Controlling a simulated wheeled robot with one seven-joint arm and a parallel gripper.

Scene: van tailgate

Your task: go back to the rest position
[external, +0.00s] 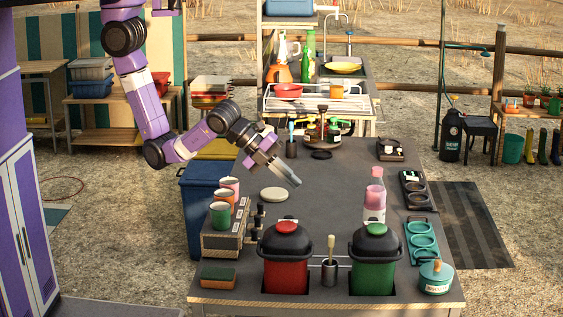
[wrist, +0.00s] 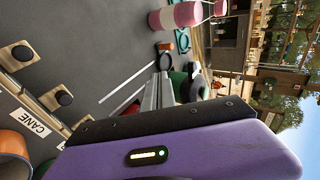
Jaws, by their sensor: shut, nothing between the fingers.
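My gripper (external: 290,178) hangs in the air over the middle of the dark table (external: 340,190), to the right of the cup stand (external: 222,240) and above a round pale lid (external: 274,195). It points down and to the right, and its fingers are together with nothing held. My purple arm reaches in from the upper left with its elbow low.
A red-lidded pot (external: 286,265) and a green-lidded pot (external: 375,265) stand at the front. A pink bottle (external: 375,197) is to the right. Cups sit on the stand at left. Several condiment bottles (external: 333,132) are behind the gripper.

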